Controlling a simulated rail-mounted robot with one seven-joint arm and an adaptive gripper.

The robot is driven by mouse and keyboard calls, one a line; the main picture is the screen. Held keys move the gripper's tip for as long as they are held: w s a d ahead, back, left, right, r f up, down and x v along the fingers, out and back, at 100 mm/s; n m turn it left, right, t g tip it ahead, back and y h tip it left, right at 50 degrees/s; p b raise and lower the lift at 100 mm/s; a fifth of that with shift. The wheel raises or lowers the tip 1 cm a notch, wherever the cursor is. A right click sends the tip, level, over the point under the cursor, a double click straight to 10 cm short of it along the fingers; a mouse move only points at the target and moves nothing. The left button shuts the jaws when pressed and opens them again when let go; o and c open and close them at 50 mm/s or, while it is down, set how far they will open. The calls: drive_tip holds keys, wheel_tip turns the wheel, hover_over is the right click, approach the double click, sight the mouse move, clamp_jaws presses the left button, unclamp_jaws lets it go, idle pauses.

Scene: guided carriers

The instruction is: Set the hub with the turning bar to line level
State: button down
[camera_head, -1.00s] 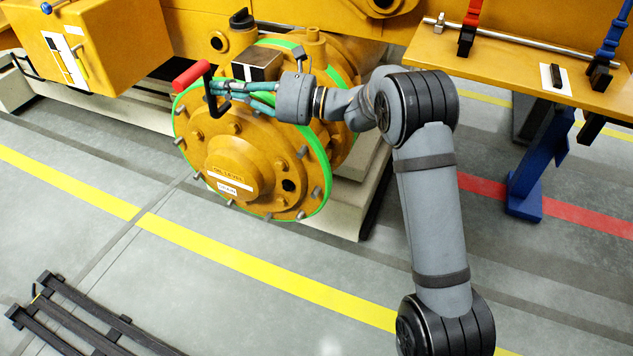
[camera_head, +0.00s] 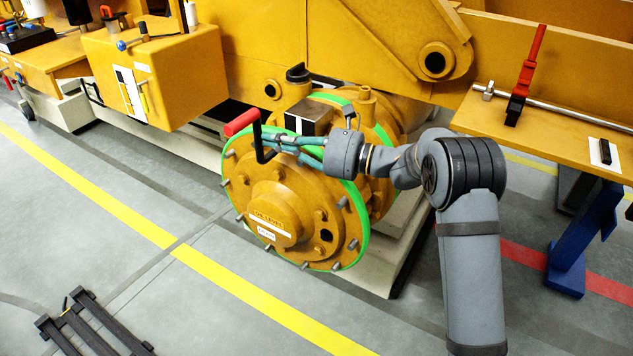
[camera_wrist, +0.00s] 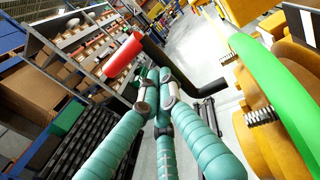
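The hub (camera_head: 318,224) is a large round yellow flange with a green rim, studs round its edge and an "OIL LEVEL" label on its raised middle. The turning bar (camera_head: 259,146) is a black cranked bar with a red handle at the hub's upper left. It also shows in the wrist view (camera_wrist: 205,90), with its red handle (camera_wrist: 124,57) at upper left. My gripper (camera_head: 277,143) reaches in from the right, its teal fingers converging at the bar near the handle. The fingertips (camera_wrist: 153,73) look close together; whether they clasp the bar is unclear.
A yellow box (camera_head: 160,75) stands left of the hub, and a yellow ledge (camera_head: 560,135) with a red lever (camera_head: 528,65) lies to the right. Grey floor with a yellow line (camera_head: 240,290) is open in front. A black rack (camera_head: 90,325) lies at lower left.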

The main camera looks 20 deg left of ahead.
drive_tip(key=d+b, duration=0.3)
drive_tip(key=d, duration=1)
drive_tip(key=shift+w, duration=0.3)
drive_tip(key=shift+a+r, duration=0.1)
drive_tip(key=shift+a, duration=0.05)
drive_tip(key=a+p, duration=0.4)
drive_tip(key=a, duration=1)
drive_tip(key=shift+s+a, duration=0.1)
drive_tip(key=shift+s, duration=0.05)
drive_tip(key=shift+b, duration=0.35)
drive_tip(key=shift+d, duration=0.25)
drive_tip(key=shift+d, duration=0.1)
